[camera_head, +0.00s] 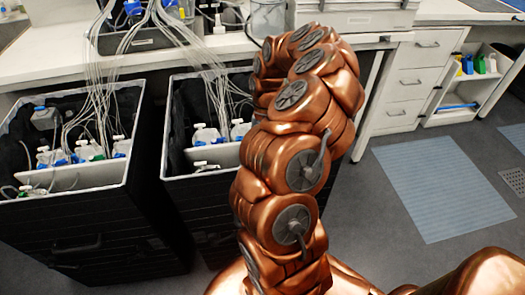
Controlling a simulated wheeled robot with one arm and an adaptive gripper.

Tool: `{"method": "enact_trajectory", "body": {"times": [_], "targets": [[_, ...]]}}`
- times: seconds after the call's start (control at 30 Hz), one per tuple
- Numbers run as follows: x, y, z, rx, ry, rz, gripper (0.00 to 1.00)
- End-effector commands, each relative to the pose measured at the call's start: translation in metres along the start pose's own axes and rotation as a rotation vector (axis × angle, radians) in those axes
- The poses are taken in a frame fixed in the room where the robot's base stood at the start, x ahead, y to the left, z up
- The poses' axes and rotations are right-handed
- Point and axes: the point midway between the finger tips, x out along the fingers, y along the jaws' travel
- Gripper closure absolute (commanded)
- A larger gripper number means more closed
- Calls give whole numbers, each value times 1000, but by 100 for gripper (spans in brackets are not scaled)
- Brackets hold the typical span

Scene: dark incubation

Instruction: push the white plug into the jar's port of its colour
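I cannot pick out the white plug or its port for certain. A clear jar (268,18) stands on the counter behind the bend of my copper arm; no port shows clearly on it. A small white-topped item (218,22) stands on the counter left of this jar. My arm rises through the middle of the view and bends at counter height. My gripper is not visible, so whether it holds anything cannot be seen.
Two black bins, left (85,235) and right (205,215), stand before the counter (40,62), holding several capped bottles with thin tubes. A tray (150,42) holds blue-capped bottles. Drawers (405,85) and a shelf (465,100) stand right. Floor around the blue mat (440,185) is clear.

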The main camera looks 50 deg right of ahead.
Motion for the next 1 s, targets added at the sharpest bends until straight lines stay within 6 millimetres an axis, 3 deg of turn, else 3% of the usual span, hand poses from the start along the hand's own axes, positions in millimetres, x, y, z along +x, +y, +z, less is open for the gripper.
{"method": "enact_trajectory", "body": {"times": [1.0], "targets": [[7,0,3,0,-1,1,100]]}}
